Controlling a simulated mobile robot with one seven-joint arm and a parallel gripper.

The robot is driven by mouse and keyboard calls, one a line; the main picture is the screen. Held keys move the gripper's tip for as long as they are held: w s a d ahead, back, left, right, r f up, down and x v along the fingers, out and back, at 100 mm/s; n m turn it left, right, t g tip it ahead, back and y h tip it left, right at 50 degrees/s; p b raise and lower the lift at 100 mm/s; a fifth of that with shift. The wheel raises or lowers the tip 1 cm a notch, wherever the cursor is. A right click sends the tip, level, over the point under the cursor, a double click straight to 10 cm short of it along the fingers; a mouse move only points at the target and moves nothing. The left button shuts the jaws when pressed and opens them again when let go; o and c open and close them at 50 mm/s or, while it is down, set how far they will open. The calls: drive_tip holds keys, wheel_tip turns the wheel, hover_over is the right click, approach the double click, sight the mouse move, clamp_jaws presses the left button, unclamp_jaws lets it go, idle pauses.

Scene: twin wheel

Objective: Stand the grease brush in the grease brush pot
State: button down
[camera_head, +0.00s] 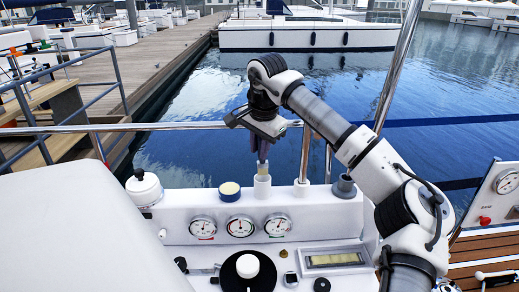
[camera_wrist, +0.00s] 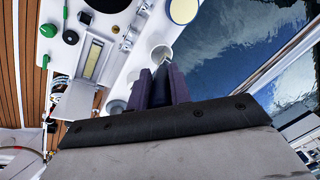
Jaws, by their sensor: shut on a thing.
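My gripper (camera_head: 262,158) points down over the console, its dark fingers shut on the grease brush (camera_head: 262,169). Only a short pale part of the brush shows below the fingers; the rest is hidden by them. The grease brush pot (camera_head: 262,187), a white upright cylinder, stands directly below on the console ledge. The brush's lower end meets the pot's rim in the head view; I cannot tell how far inside it is. In the wrist view the gripper (camera_wrist: 162,82) hides most of the brush, and the pot's round rim (camera_wrist: 160,53) shows just beyond the fingers.
A yellow-topped tin (camera_head: 229,191) stands left of the pot, and a grey cup (camera_head: 344,187) farther right. A white knobbed object (camera_head: 143,188) is at the far left. A metal rail (camera_head: 200,126) runs behind the ledge, with water beyond. Gauges (camera_head: 240,226) line the console front.

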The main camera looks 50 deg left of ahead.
sight(262, 165)
drive_tip(key=shift+f, duration=0.6)
drive_tip(key=shift+f, duration=0.6)
drive_tip(key=c, duration=1.3)
unclamp_jaws()
